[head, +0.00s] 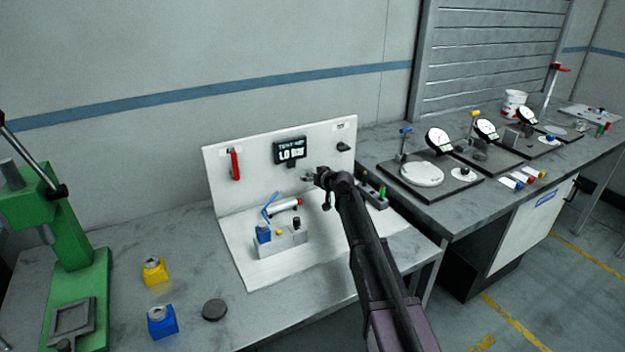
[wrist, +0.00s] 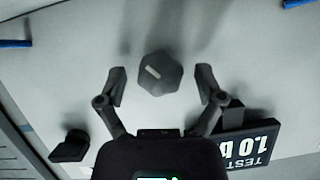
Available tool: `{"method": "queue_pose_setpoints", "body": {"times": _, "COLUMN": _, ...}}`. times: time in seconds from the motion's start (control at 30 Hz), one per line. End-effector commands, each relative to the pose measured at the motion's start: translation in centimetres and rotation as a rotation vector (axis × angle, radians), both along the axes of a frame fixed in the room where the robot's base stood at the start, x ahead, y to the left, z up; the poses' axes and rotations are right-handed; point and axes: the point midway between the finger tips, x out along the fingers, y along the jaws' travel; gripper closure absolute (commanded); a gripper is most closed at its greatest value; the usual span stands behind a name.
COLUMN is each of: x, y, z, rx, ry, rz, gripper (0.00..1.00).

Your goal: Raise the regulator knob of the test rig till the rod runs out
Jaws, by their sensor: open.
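The test rig is a white panel and base (head: 240,268) on the bench. Its dark display (head: 290,150) shows in the wrist view too (wrist: 248,145), upside down and partly cut off, reading about 1.0. The dark faceted regulator knob (wrist: 160,73) has a pale mark on its face. In the head view the knob (head: 307,177) is small, beside my gripper (head: 322,181). In the wrist view my gripper (wrist: 161,84) is open, one finger on each side of the knob, with gaps visible.
A red-handled part (head: 235,164) and a dark fitting (head: 343,147) are on the panel. A green press (head: 78,270) and yellow (head: 154,271) and blue (head: 162,321) blocks are left. Dial gauges (head: 439,140) stand right.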

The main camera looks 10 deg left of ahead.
Motion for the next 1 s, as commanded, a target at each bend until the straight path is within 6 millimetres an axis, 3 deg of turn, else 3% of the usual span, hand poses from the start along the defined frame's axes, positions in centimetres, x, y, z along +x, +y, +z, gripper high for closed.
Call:
{"method": "queue_pose_setpoints", "body": {"times": 0.23, "x": -0.01, "y": 0.02, "z": 0.01, "rx": 0.0, "ry": 0.0, "rz": 0.0, "gripper": 0.13}}
{"method": "queue_pose_setpoints", "body": {"times": 0.5, "x": -0.01, "y": 0.02, "z": 0.01, "rx": 0.0, "ry": 0.0, "rz": 0.0, "gripper": 0.94}}
{"method": "queue_pose_setpoints", "body": {"times": 0.77, "x": 0.07, "y": -0.01, "z": -0.03, "rx": 0.031, "ry": 0.02, "rz": -0.001, "gripper": 0.95}}
{"method": "queue_pose_setpoints", "body": {"times": 1.0, "x": 0.15, "y": -0.02, "z": -0.13, "rx": 0.177, "ry": 0.119, "rz": 0.0, "gripper": 0.95}}
